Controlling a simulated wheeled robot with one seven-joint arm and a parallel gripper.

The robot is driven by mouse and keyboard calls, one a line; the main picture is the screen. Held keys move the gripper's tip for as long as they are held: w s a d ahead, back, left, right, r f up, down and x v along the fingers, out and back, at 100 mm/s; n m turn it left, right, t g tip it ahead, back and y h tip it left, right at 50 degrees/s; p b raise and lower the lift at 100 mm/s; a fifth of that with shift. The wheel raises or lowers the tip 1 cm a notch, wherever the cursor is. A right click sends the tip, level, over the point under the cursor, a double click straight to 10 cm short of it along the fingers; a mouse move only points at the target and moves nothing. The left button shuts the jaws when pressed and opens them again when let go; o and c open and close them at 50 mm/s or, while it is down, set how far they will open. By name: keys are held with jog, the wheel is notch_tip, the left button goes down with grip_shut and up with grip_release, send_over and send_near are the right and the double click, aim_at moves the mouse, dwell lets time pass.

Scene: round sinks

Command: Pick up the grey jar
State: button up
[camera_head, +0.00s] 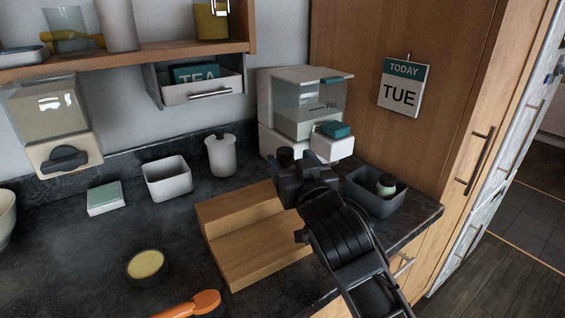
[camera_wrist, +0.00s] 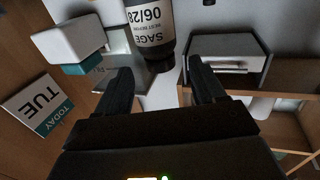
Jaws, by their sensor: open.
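A light grey jar (camera_head: 221,157) with a dark knobbed lid stands upright at the back of the counter, left of my gripper. My gripper (camera_head: 290,168) is open above the wooden stepped block. In the wrist view, which is upside down, my open gripper (camera_wrist: 158,76) points at a dark-capped jar (camera_wrist: 152,30) with a white label reading SAGE and 06/28. That jar shows between and beyond the fingers, with a gap in front of them.
The wooden stepped block (camera_head: 230,250) lies below my arm. A white dispenser (camera_head: 292,100) stands behind. A white square bin (camera_head: 168,182) and a yellow-filled bowl (camera_head: 146,267) are at left. A drawer (camera_head: 200,92) hangs above.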

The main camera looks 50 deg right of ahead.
aim_at(282, 150)
jog(key=p+x, duration=0.1)
jog(key=x, duration=0.5)
jog(key=shift+w+d+f+p, duration=0.15)
jog(key=shift+w+p, duration=0.1)
jog(key=shift+p, duration=0.15)
jog(key=shift+c, duration=0.3)
jog(key=c, duration=1.1)
